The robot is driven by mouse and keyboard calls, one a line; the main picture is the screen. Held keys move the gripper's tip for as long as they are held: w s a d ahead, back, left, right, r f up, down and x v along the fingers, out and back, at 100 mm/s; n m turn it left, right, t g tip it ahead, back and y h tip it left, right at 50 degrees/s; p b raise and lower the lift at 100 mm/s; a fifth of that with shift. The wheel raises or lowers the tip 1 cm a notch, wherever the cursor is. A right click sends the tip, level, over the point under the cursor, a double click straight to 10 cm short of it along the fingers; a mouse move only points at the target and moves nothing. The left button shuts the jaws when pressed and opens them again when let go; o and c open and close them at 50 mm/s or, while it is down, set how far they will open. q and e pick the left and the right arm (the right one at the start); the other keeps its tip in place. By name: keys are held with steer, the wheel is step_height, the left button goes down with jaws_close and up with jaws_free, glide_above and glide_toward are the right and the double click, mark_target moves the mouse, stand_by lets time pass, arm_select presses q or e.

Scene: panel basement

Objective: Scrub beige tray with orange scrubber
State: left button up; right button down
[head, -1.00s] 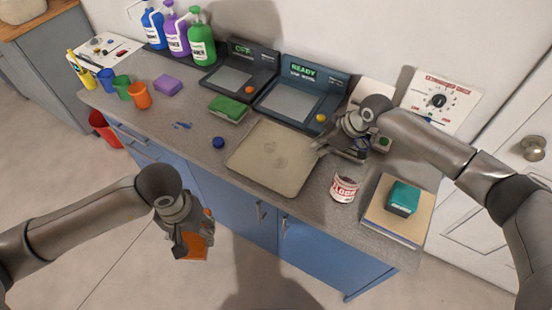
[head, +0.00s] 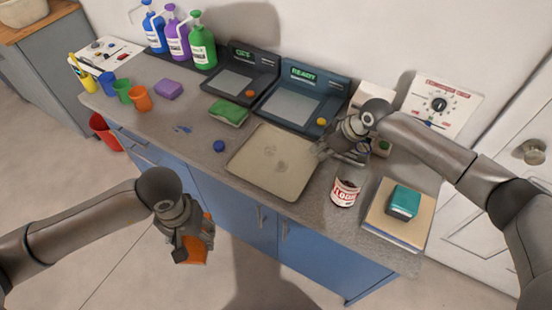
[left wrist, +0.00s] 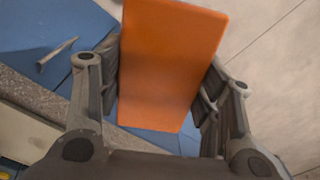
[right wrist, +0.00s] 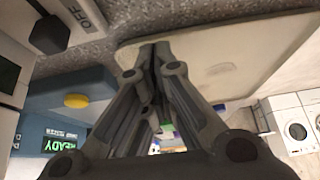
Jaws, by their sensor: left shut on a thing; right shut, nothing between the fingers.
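The beige tray (head: 255,178) lies on the grey counter and has faint darker smudges near its middle. The orange scrubber (head: 196,250) is held in my left gripper (head: 192,240), in front of the counter and beyond its front edge. In the left wrist view the orange scrubber (left wrist: 172,65) sits between the fingers as a flat block. My right gripper (head: 325,150) is shut and empty at the right edge of the tray. In the right wrist view the closed fingertips (right wrist: 155,50) are against or just over the tray's rim (right wrist: 215,45); contact is unclear.
A red-and-white can (head: 345,191) stands right of the tray. A teal block (head: 403,201) lies on a stack (head: 385,225). Two consoles (head: 302,95) stand behind. Cups and bottles fill the left.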

arm_select(q)
steer(key=shift+f+b, duration=0.3)
arm_select(e)
steer(key=shift+f, duration=0.45)
steer(key=shift+r, duration=0.1)
